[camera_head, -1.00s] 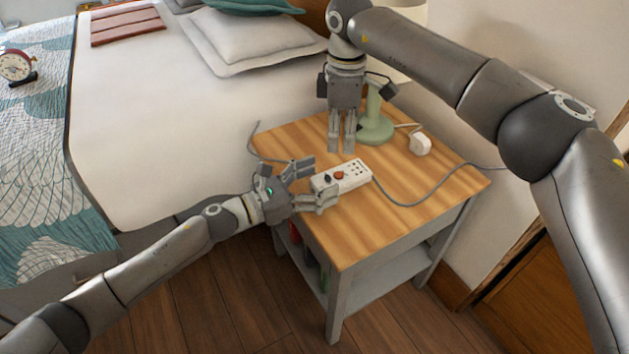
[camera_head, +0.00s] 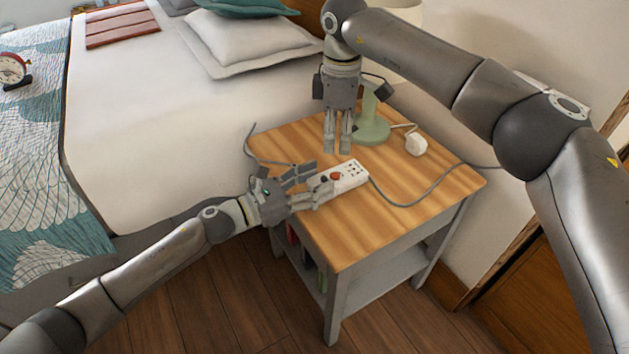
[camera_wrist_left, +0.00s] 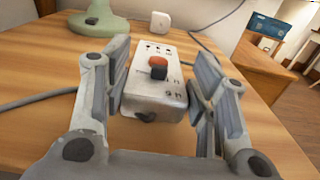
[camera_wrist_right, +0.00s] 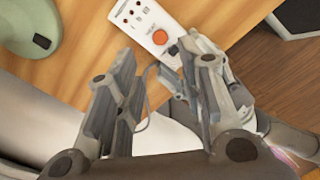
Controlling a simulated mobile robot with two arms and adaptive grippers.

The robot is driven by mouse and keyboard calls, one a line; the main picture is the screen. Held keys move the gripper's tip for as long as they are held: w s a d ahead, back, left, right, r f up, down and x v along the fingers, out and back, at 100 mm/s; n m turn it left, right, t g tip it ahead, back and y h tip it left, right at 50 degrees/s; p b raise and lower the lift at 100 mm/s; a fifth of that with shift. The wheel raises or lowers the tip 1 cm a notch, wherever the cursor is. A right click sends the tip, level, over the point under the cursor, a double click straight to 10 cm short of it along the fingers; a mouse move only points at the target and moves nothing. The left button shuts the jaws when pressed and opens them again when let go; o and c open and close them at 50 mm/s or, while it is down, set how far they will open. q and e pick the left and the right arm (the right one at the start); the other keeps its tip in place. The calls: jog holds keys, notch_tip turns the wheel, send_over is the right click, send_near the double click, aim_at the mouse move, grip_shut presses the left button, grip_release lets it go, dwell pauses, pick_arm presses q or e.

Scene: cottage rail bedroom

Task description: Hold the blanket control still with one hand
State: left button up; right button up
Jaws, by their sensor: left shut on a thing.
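The blanket control (camera_head: 350,176) is a white box with a red-orange knob and small dark marks, lying on the wooden top of the bedside table (camera_head: 410,200). My left gripper (camera_head: 318,180) is shut on its near-left end, a finger on each side. In the left wrist view the control (camera_wrist_left: 155,90) sits between the two fingers. My right gripper (camera_head: 337,149) points down above the table, just behind the control, empty with its fingers apart. The right wrist view shows the control (camera_wrist_right: 145,22) beyond its fingertips, not between them.
A green lamp base (camera_head: 372,128) stands behind my right gripper, with a white block (camera_head: 415,145) beside it. A grey cord (camera_head: 405,205) runs from the control towards the wall. The bed (camera_head: 150,130) is on the left. The table's front right is clear.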

dwell(0.3)
grip_shut()
dwell(1.3)
